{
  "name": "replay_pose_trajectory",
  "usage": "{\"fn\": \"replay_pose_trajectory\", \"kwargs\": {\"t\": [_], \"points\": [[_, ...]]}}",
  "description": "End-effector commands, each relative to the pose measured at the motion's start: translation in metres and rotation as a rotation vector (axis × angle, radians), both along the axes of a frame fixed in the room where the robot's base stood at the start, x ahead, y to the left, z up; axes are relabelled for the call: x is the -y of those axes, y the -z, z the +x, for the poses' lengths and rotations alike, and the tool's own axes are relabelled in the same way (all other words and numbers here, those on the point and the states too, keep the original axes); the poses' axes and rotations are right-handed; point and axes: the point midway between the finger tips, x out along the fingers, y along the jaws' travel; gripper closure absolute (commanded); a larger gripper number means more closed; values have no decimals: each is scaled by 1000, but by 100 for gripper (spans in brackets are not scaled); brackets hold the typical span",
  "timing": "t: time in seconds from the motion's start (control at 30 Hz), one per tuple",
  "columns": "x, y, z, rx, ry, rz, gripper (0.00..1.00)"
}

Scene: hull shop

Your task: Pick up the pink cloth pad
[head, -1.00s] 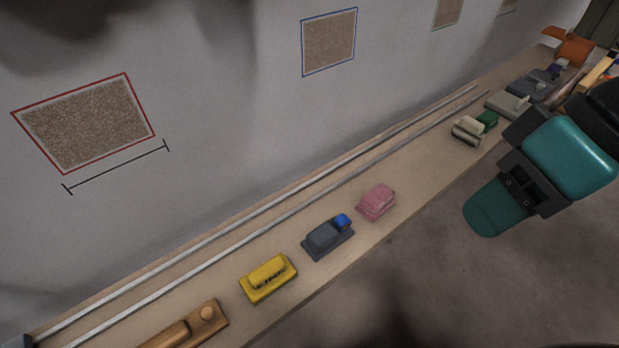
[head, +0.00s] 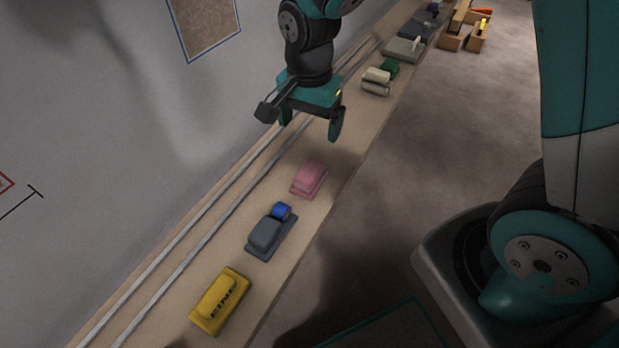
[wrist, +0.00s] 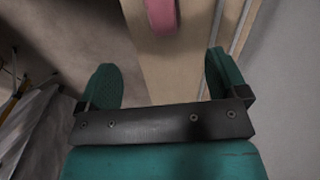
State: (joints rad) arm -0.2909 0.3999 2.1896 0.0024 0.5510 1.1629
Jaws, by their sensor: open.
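The pink cloth pad (head: 309,178) lies on the long wooden bench in the head view, a folded pad with a block-like upper part. In the wrist view a part of the pink pad (wrist: 162,16) shows at the top edge, cut off by the frame. My gripper (head: 311,127) is above the bench, a little beyond the pad in the head view. Its two teal fingers are wide apart with nothing between them. In the wrist view my gripper (wrist: 161,82) has bare bench between and beyond its fingers.
A grey sander-like block (head: 266,234) with a blue knob and a yellow block (head: 219,300) lie nearer. A cream roll (head: 376,80) and a green piece (head: 390,68) lie farther along. Two metal rails (head: 203,228) run along the bench's wall side.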

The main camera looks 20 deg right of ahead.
Motion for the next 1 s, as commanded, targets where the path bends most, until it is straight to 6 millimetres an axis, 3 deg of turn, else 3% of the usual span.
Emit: {"fn": "replay_pose_trajectory", "kwargs": {"t": [0.1,0.4,0.67,1.0], "points": [[1,31,-1,-7,1,-2,8],[3,92,-1,-6,1,0,8],[2,112,0,-3,0,2,8],[3,156,5,-3,0,2,8]]}}
